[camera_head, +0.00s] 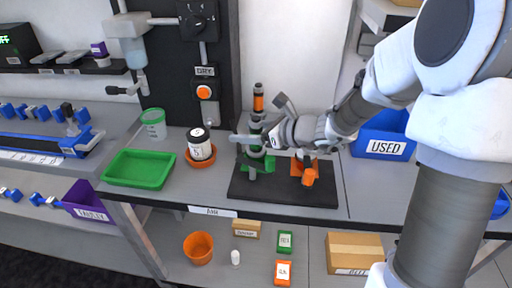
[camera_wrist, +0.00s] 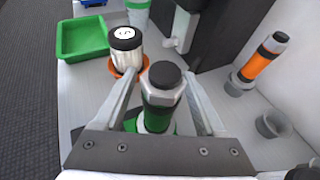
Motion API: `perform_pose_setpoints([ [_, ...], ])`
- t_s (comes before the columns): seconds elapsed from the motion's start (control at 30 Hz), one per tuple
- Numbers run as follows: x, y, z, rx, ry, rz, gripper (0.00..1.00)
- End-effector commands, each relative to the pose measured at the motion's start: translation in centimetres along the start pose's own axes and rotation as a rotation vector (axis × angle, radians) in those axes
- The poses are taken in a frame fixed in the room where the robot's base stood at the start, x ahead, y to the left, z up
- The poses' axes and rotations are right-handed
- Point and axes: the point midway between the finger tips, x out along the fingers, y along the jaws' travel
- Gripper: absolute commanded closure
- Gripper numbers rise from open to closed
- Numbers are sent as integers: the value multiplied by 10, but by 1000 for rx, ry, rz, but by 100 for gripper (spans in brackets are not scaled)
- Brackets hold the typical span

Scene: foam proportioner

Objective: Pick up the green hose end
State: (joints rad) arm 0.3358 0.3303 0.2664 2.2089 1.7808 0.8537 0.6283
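The green hose end (camera_wrist: 160,112) stands upright, with a dark cap, a pale hex collar and a green body. In the wrist view it is between the two fingers of my gripper (camera_wrist: 163,88), with a narrow gap showing on each side. In the head view the green hose end (camera_head: 256,152) is partly hidden by my gripper (camera_head: 245,154), which reaches it from the right. The fingers look open around it. Its lower end is hidden in the wrist view; a green holder (camera_head: 268,164) shows beside it on the black mat (camera_head: 300,194).
An orange-banded hose end (camera_head: 258,102) stands behind. An orange fitting (camera_head: 309,176) is right on the mat. A black-capped jar (camera_head: 200,148) in an orange dish and a green tray (camera_head: 139,169) are left. The blue USED bin (camera_head: 384,148) is right.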

Motion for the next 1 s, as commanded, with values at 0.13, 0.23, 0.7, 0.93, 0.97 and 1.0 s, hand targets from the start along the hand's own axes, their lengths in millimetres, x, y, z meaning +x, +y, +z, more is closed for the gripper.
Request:
perform_pose_setpoints([
  [0.13, 0, 0, 0, 0, 0, 0, 54],
  [0.23, 0, 0, 0, 0, 0, 0, 72],
  [0.7, -1, 0, 0, 0, 0, 0, 100],
  [0.93, -9, 0, 21, -4, -1, -1, 100],
  [0.97, -12, 0, 27, -6, -2, -2, 100],
  [1.0, -15, 0, 35, -5, -2, -2, 100],
])
